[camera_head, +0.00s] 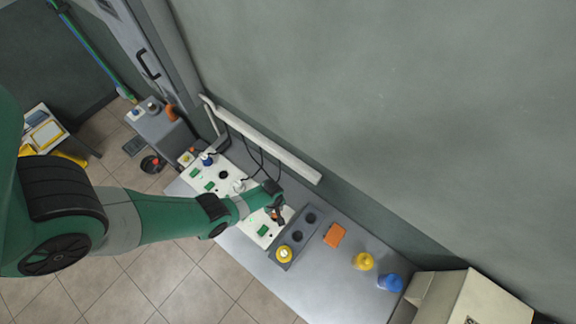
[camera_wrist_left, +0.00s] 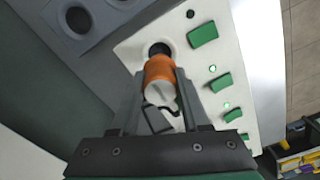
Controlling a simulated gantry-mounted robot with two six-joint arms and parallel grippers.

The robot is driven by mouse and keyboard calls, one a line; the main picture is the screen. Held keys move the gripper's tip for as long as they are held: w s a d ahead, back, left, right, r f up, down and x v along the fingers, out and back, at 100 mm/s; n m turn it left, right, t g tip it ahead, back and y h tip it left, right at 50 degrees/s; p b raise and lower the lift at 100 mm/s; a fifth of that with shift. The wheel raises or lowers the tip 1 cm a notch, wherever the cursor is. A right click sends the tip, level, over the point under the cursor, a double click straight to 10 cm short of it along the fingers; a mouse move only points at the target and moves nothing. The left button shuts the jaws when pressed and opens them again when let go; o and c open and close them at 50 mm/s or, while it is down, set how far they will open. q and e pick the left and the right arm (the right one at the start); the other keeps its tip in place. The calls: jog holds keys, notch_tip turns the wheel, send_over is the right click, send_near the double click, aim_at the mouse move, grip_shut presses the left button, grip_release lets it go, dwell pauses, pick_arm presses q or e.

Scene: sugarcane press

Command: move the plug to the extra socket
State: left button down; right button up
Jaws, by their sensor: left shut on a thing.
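My left gripper (camera_head: 277,212) is shut on an orange plug with a pale grey end (camera_wrist_left: 160,72). In the left wrist view the plug's orange end is right at a dark round socket (camera_wrist_left: 159,49) in the white panel (camera_wrist_left: 205,65). I cannot tell whether the plug is seated in it or just clear of it. The grey socket block (camera_head: 299,234) lies beside the panel, with two dark empty sockets and a yellow plug (camera_head: 284,253) at its near end. Part of this block shows in the left wrist view (camera_wrist_left: 97,28). My right gripper is not in view.
The white panel carries green switches (camera_head: 210,187) and other sockets and plugs. An orange block (camera_head: 334,235), a yellow object (camera_head: 363,261) and a blue object (camera_head: 390,282) stand on the grey table (camera_head: 335,285). Cables and a white rail run along the wall.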

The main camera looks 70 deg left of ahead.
pick_arm(q)
jog(key=shift+f+b, duration=2.9)
jog(key=shift+f+b, duration=0.65)
jog(key=shift+f, duration=0.05)
jog(key=c, duration=0.7)
grip_release()
jog(key=shift+r, duration=0.1)
